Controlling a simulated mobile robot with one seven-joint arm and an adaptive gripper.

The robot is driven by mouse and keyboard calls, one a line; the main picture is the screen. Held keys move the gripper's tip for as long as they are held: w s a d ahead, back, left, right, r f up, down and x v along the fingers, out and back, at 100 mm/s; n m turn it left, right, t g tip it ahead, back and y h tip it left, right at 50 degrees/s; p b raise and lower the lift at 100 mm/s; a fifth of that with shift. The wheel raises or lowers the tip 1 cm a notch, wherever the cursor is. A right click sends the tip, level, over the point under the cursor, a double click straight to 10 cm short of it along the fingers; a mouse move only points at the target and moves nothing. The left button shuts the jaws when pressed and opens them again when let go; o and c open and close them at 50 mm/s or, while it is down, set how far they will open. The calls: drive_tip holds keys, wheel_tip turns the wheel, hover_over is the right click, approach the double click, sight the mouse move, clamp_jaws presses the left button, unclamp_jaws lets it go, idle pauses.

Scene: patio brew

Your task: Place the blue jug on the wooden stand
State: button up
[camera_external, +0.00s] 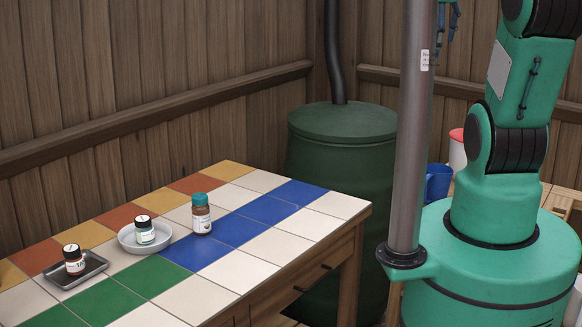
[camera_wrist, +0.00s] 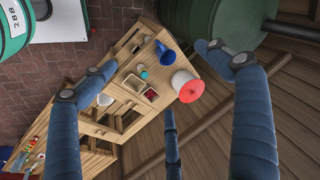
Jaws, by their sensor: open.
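The blue jug (camera_external: 437,183) stands on a wooden surface behind the tiled table, partly hidden by my pole and arm. It also shows in the wrist view (camera_wrist: 165,53), beside a white canister with a red lid (camera_wrist: 186,88). My gripper (camera_wrist: 157,75) has its blue fingers spread wide and holds nothing. It is above and well away from the jug; only part of it shows at the top of the external view (camera_external: 452,22). I cannot pick out the wooden stand with certainty.
A tiled table (camera_external: 290,243) holds a teal-capped bottle (camera_external: 201,216), a white dish (camera_external: 128,236) with a jar, and a dark tray (camera_external: 92,280) with another jar. A green barrel (camera_external: 340,165) stands behind it. Wooden walls close off the back.

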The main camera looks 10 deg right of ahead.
drive_tip(key=s+a+r+n, duration=0.1)
drive_tip(key=s+n, duration=0.2)
drive_tip(key=s, duration=0.3)
drive_tip(key=s+a+r+n+t, duration=0.1)
drive_tip(key=s+a+n, duration=0.1)
drive_tip(key=s, duration=0.4)
drive_tip(key=s+a+r+n, duration=0.1)
drive_tip(key=s+n, duration=0.2)
drive_tip(key=s, duration=0.3)
drive_tip(key=shift+a+r+n+t, duration=0.3)
drive_tip(key=shift+a+t, duration=0.1)
drive_tip(key=shift+f+b, duration=0.45)
